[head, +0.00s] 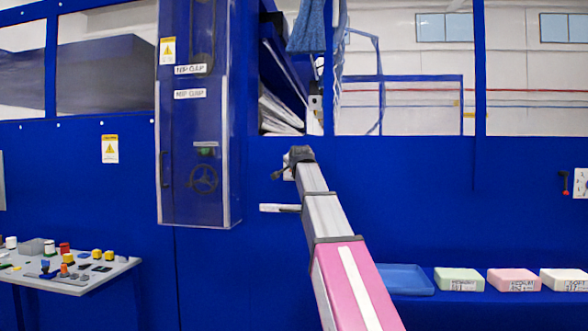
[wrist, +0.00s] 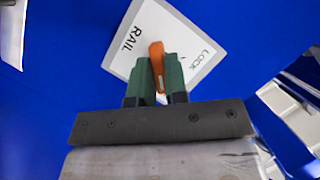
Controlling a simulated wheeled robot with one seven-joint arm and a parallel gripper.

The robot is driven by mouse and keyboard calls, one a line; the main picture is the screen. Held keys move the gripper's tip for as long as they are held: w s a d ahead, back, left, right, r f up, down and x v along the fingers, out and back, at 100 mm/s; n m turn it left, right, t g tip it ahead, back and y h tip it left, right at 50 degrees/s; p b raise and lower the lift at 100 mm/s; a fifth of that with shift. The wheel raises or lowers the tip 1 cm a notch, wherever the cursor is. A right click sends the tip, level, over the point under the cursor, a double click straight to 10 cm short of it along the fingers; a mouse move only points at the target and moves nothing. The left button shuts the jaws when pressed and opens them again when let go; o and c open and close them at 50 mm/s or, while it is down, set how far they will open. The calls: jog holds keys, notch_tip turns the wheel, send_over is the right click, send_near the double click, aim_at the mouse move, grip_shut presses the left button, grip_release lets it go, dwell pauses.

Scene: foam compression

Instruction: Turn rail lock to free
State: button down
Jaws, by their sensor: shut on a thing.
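The rail lock is an orange lever (wrist: 157,62) on a white plate (wrist: 176,30) marked "RAIL" and "LOCK", fixed to the blue panel in the wrist view. My gripper (wrist: 156,80) is shut on the orange lever, with one green finger on each side of it. The lower part of the plate is hidden behind my fingers, so no "free" label shows. In the head view my arm reaches to the panel, and my gripper (head: 290,170) is mostly hidden behind the wrist, so the lever cannot be made out there.
A tall blue cabinet with a clear door (head: 195,150) stands just left of my arm. At lower right are a blue tray (head: 408,280) and green, pink and white foam blocks (head: 514,280). A red-handled switch (head: 564,183) is far right.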

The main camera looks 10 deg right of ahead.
dwell(0.3)
jog(key=c, duration=1.1)
grip_release()
jog(key=shift+c, duration=0.2)
jog(key=shift+s, duration=0.15)
jog(key=v, duration=1)
jog(key=shift+s, duration=0.3)
